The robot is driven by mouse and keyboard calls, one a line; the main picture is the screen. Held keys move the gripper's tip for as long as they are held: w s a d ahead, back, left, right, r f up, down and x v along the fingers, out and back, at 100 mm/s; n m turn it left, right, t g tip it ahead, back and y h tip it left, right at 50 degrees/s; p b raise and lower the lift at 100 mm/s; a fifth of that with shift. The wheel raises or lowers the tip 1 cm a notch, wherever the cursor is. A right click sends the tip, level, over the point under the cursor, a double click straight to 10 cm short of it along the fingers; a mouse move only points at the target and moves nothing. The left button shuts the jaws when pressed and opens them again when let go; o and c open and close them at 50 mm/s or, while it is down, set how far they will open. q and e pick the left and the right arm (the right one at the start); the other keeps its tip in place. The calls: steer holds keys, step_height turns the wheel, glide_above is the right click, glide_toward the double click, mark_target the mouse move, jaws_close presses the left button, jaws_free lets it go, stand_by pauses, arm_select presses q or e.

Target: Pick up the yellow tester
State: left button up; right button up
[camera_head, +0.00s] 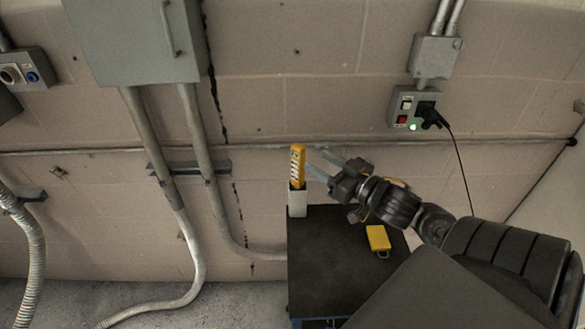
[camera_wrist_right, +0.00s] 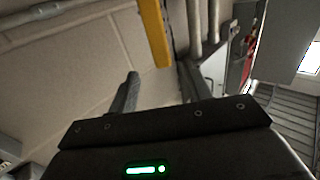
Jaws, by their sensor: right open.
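The yellow tester (camera_head: 298,160) stands upright in a pale holder (camera_head: 297,203) at the far left corner of the dark table top (camera_head: 325,260). Its lower end is hidden in the holder. My right gripper (camera_head: 318,165) is open just right of the tester, with its fingers pointing left toward it. In the right wrist view, a yellow bar that looks like the tester (camera_wrist_right: 155,32) shows beyond the open fingers (camera_wrist_right: 158,82), between their lines. The fingers look empty. My left gripper is not in view.
A yellow padlock-like object (camera_head: 378,238) lies on the table top, below my right forearm. A wall box (camera_head: 412,107) with switches, a green light and a black plugged-in cord is at the upper right. A grey cabinet (camera_head: 135,40) and conduits (camera_head: 160,160) are on the left wall.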

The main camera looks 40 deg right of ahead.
mark_target(304, 152)
steer(key=w, duration=0.4)
steer(key=shift+w+a+p, duration=0.2)
steer(key=shift+a+p, duration=0.1)
steer(key=shift+a, duration=0.05)
steer(key=shift+r, duration=0.1)
steer(key=shift+w+r+p, duration=0.2)
steer(key=shift+w+p, duration=0.1)
steer(key=shift+w, duration=0.1)
steer(key=w, duration=0.2)
steer(key=w+p, duration=0.1)
steer(key=shift+w+a, duration=0.35)
steer(key=shift+w, duration=0.35)
steer(key=shift+s, duration=0.1)
jaws_close()
